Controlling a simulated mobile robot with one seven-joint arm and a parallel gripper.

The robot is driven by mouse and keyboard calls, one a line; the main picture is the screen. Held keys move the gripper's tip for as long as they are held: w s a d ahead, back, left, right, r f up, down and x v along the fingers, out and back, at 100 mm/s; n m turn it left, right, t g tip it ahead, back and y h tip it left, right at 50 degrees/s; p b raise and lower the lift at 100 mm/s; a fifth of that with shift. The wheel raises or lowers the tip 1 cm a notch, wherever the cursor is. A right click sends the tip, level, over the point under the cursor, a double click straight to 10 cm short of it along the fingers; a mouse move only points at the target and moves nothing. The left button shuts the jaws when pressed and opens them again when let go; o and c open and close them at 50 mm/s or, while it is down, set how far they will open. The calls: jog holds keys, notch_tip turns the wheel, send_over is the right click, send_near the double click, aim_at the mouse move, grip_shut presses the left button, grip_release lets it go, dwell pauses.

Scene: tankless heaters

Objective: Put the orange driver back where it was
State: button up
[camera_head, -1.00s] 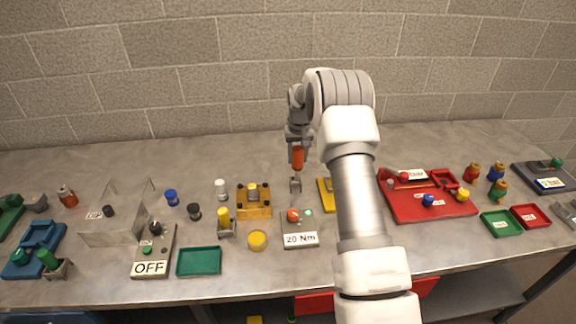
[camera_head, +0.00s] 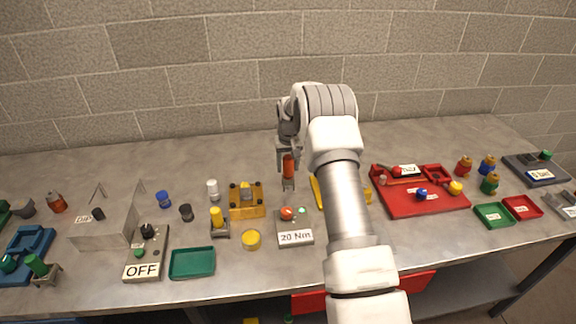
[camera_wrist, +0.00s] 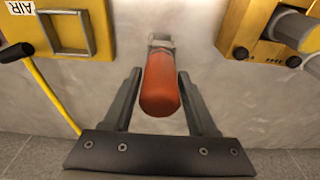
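The orange driver (camera_head: 288,167) hangs upright below my gripper (camera_head: 287,158), its grey metal end pointing down. The driver is behind the grey station labelled 20 Nm (camera_head: 295,238), near the middle of the bench. I cannot tell whether its lower end touches the bench.
A yellow block with dark holes (camera_head: 246,208) stands left of the driver; it also shows in the wrist view (camera_wrist: 262,35). A yellow unit labelled AIR (camera_wrist: 70,35) is on the other side, partly hidden by my arm in the head view. Bare metal bench (camera_head: 250,160) lies behind.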

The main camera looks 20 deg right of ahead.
jog(key=shift+o, duration=1)
jog(key=shift+r, duration=0.2)
jog(key=r, duration=0.4)
jog(key=s+r, duration=0.1)
jog(key=r, duration=0.2)
jog(key=r+b, duration=0.1)
jog(key=r, duration=0.3)
jog(key=shift+s+a+r, duration=0.2)
jog(key=shift+s+r, duration=0.1)
jog(key=shift+s, duration=0.1)
jog(key=s+a+r+n+t, duration=0.1)
jog(key=s+a+r, duration=0.3)
jog(key=s+r, duration=0.5)
jog(key=s+a+r+t, duration=0.1)
jog(key=s+a+r, duration=0.4)
jog(key=s+r, duration=0.4)
jog(key=s+a+f+t, duration=0.1)
jog(key=s+a, duration=0.1)
jog(key=s, duration=0.9)
jog(key=s+a+n, duration=0.1)
jog(key=s+a, duration=0.1)
jog(key=s, duration=0.9)
jog(key=shift+s+f+t, duration=0.35)
jog(key=shift+t, duration=0.05)
jog(key=shift+a, duration=0.1)
